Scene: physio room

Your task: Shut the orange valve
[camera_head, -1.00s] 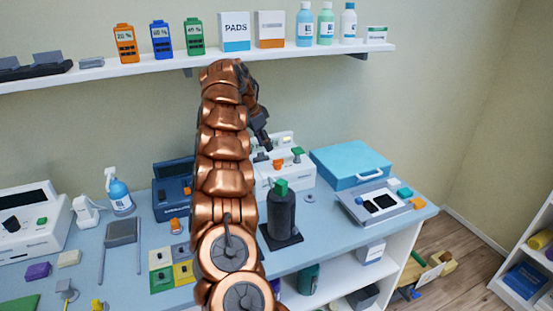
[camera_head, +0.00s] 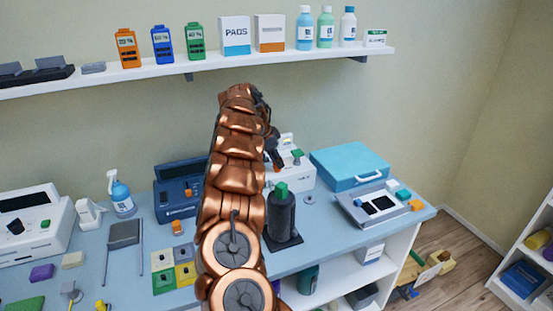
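A white unit (camera_head: 299,178) stands at the back of the blue-grey bench, with a green valve handle (camera_head: 297,154) on its top. The orange valve does not show clearly now; my arm and gripper cover the part of the unit left of the green handle. My gripper (camera_head: 277,160) is dark and small in the view, pointing down over that left part of the unit. Its fingertips are too small and too hidden to tell open from shut, or whether they touch anything.
A dark bottle with a green top (camera_head: 281,214) stands on a black base in front of the unit. A blue case (camera_head: 345,163) lies to the right. A blue device (camera_head: 175,188) stands left of my arm. A loaded shelf (camera_head: 200,66) runs above.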

